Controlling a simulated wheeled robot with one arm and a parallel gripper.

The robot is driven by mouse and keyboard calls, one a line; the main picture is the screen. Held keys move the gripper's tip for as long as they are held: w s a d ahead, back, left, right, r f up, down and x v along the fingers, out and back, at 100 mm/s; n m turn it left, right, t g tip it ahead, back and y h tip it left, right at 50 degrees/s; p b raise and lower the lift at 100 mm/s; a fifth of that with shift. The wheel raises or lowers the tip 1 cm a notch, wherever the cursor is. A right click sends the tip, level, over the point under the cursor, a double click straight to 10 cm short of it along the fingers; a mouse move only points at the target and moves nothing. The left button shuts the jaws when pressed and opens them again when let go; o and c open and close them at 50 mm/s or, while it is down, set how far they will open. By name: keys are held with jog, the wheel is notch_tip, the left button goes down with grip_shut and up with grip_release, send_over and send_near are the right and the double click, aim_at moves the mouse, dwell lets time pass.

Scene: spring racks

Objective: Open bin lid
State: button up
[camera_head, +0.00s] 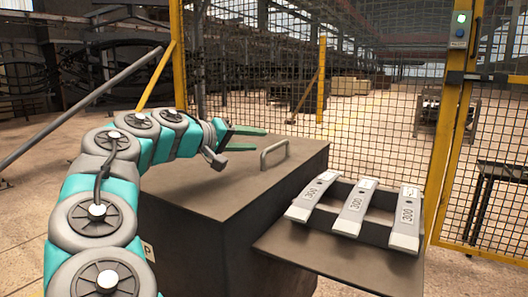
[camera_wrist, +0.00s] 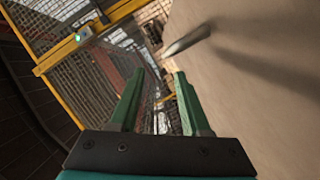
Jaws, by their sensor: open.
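The bin (camera_head: 215,215) is a dark box with a flat, shut brown lid (camera_head: 210,178). A grey bar handle (camera_head: 274,153) stands up near the lid's right edge. My gripper (camera_head: 262,138) reaches over the lid from the left, open and empty, with its green fingers pointing right toward the handle and a small gap between. In the wrist view, the open fingers (camera_wrist: 155,85) show with nothing between them. The handle (camera_wrist: 187,40) lies just beyond the right fingertip, and the pale lid surface (camera_wrist: 265,60) fills the right side.
A low table (camera_head: 345,270) right of the bin bears a dark rack with several grey parts (camera_head: 352,207) marked 300. A yellow-framed mesh fence (camera_head: 385,110) stands behind the bin. A control box with a green light (camera_head: 460,25) is on its post.

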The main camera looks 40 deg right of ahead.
aim_at(276, 147)
jog(key=shift+d+f, duration=0.3)
jog(key=shift+f, duration=0.2)
jog(key=shift+d+f, duration=0.3)
jog(key=shift+f, duration=0.2)
jog(key=x, duration=0.7)
jog(key=shift+d, duration=0.2)
grip_shut()
dwell(0.5)
